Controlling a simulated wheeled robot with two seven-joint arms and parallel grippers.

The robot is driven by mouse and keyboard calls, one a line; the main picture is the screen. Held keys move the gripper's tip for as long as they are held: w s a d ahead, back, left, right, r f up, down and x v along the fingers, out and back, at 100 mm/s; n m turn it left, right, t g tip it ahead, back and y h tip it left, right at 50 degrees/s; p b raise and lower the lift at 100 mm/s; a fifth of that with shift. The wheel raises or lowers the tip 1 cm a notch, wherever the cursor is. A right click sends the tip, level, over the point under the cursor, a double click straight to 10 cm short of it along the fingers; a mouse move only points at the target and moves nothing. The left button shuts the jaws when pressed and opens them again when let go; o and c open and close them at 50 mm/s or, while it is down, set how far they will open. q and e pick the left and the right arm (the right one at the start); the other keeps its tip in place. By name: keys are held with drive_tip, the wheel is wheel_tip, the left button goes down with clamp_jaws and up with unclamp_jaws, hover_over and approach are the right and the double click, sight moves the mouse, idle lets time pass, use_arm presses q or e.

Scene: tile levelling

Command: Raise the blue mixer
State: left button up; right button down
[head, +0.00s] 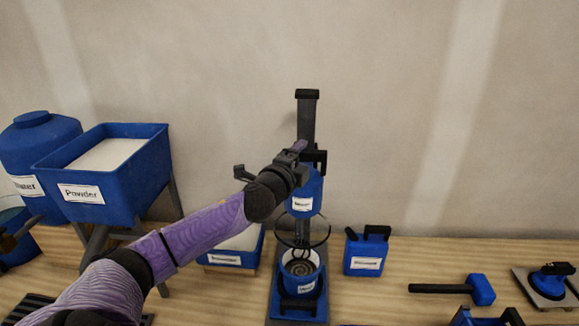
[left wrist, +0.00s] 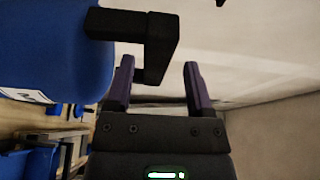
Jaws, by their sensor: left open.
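The blue mixer (head: 305,195) is a blue labelled head on a dark upright post (head: 307,115), with a whisk below it. The whisk reaches down to a blue bucket (head: 301,285) of grey mix. My left gripper (head: 300,152) is at the mixer head and partly hides it. In the left wrist view the mixer's blue body (left wrist: 50,45) fills the upper left. Its black angled handle (left wrist: 160,40) reaches between the two open fingers of my left gripper (left wrist: 158,72). The fingers are not closed on it. My right gripper is not in view.
A blue powder hopper (head: 150,165) and a blue water tank (head: 45,150) stand at the left. A blue canister (head: 367,252) stands right of the mixer. A mallet (head: 480,290) and a suction tool (head: 551,282) lie farther right. The wall (head: 420,90) is behind.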

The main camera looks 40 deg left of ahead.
use_arm(q)
drive_tip(key=p+v, duration=0.1)
drive_tip(key=v, duration=0.6)
drive_tip(key=shift+s, duration=0.25)
drive_tip(key=shift+r, duration=0.1)
